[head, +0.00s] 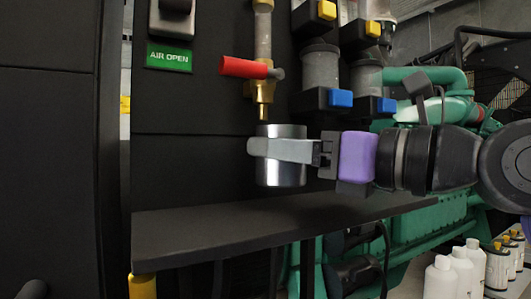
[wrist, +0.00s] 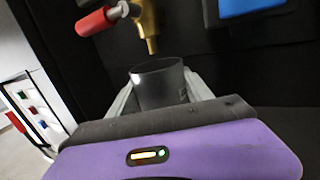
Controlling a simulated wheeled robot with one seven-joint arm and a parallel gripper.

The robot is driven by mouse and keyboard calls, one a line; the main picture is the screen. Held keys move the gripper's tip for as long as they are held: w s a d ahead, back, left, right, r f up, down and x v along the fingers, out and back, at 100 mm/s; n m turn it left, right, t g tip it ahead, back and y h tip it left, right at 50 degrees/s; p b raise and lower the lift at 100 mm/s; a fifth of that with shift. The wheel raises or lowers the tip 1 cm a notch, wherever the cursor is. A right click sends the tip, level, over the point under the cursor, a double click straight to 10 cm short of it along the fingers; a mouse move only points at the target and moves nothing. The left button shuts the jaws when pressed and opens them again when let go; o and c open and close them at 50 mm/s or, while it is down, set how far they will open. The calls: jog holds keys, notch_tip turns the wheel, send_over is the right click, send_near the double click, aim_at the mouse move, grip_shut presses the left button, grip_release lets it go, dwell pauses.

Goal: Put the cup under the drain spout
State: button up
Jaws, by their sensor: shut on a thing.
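A silver metal cup (head: 287,175) is upright in my gripper (head: 262,149), which is shut around its sides. The brass drain spout (head: 262,100) points down just above the cup's rim, toward the left part of the cup in the head view. A red valve handle (head: 243,67) sticks out to the left of the spout. In the wrist view the cup (wrist: 158,84) sits between the fingers with its open top visible, and the spout tip (wrist: 152,45) is above its rim. The cup's base looks close to the black shelf; contact cannot be told.
A black shelf (head: 190,228) runs below the cup and is bare at left. Black brackets with blue tabs (head: 340,98) and yellow tabs stand right of the spout. A green "AIR OPEN" sign (head: 169,57) is at upper left. White bottles (head: 440,278) stand at lower right.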

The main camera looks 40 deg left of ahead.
aim_at(266, 167)
jog(key=a+p, duration=0.1)
jog(key=a, duration=0.2)
jog(key=shift+a+r, duration=0.15)
jog(key=shift+r, duration=0.05)
jog(key=shift+f, duration=0.85)
jog(key=shift+f, duration=0.1)
jog(key=shift+f, duration=0.45)
jog(key=shift+f+b, duration=0.15)
jog(key=shift+b, duration=0.15)
jog(key=o, duration=1.6)
